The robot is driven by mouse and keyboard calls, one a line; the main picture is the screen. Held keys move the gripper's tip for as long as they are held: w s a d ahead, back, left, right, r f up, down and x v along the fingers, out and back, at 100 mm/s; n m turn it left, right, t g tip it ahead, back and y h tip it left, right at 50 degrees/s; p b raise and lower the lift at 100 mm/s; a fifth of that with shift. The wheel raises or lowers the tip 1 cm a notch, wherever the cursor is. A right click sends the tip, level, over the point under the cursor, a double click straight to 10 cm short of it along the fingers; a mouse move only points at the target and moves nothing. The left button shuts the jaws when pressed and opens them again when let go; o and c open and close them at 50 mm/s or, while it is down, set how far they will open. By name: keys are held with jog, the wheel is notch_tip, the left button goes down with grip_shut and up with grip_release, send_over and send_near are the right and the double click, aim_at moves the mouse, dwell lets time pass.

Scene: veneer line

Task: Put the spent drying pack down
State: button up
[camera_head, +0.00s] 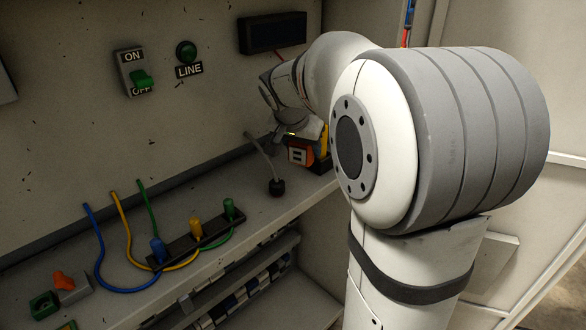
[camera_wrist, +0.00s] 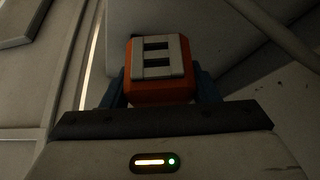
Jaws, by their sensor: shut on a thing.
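The drying pack is an orange block with a pale face that has two dark slots. In the head view the pack (camera_head: 298,156) is at the far right end of the shelf, under my wrist. In the wrist view the pack (camera_wrist: 160,91) sits between the two bluish fingers of my gripper (camera_wrist: 161,84), which is shut on it. My gripper in the head view (camera_head: 303,146) is partly hidden by the pack and my arm. I cannot tell whether the pack touches the shelf.
A black plug (camera_head: 276,187) with a grey cable stands on the shelf, left of the pack. A yellow and dark thing (camera_head: 323,146) is close to its right. Blue, yellow and green plugs sit in a black strip (camera_head: 190,246). An ON/OFF switch (camera_head: 137,73) is on the wall.

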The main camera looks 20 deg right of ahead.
aim_at(303, 164)
jog(key=shift+f+b, duration=0.3)
jog(key=shift+f, duration=2.3)
jog(key=shift+f, duration=0.1)
jog(key=shift+f, duration=0.1)
jog(key=o, duration=1)
